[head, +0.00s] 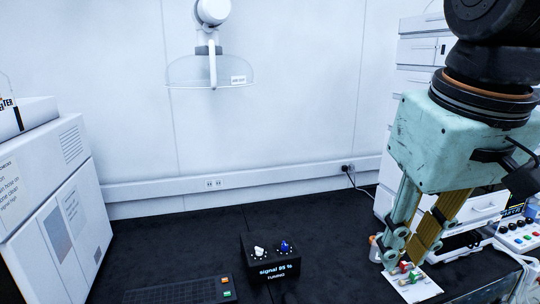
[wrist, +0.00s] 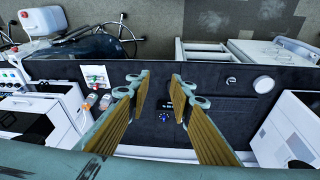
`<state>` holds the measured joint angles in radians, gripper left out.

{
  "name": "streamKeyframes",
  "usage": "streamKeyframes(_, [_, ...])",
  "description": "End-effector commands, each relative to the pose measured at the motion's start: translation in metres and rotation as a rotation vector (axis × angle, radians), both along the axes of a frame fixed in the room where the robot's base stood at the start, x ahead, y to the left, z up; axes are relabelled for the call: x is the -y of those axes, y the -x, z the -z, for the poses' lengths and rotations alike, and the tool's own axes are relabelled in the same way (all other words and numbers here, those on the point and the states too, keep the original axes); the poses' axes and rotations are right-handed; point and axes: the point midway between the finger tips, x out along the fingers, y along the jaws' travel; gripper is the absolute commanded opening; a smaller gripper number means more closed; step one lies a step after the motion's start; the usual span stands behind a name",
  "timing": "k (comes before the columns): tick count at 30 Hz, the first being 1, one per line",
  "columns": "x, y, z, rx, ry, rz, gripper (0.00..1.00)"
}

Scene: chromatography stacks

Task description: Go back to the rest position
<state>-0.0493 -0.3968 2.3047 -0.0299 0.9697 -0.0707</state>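My gripper (head: 408,258) hangs from the arm at the right of the head view, fingers pointing down. In the head view its fingertips overlap the far edge of a white card (head: 418,293) with small red and green pieces. In the wrist view my gripper (wrist: 160,90) has its two ribbed pads well apart. No marker of a rest position is visible.
A black box (head: 270,270) with a lit display and white and blue knobs stands on the dark bench (head: 160,245). A dark keypad (head: 180,291) lies left of it. Small bottles (head: 375,248) stand beside the card. A white instrument (head: 50,200) is at left; a glass hood (head: 210,72) hangs above.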

Motion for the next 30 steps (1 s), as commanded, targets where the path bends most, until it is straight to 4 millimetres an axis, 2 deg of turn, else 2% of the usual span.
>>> streamKeyframes(6, [0.004,0.037,0.017,0.029,-0.019,0.046,0.2])
streamKeyframes(15, [0.008,0.079,0.04,0.065,-0.041,0.102,0.2])
streamKeyframes(21, [0.009,0.092,0.049,0.077,-0.049,0.122,0.2])
streamKeyframes(30, [0.009,0.095,0.051,0.078,-0.05,0.125,0.2])
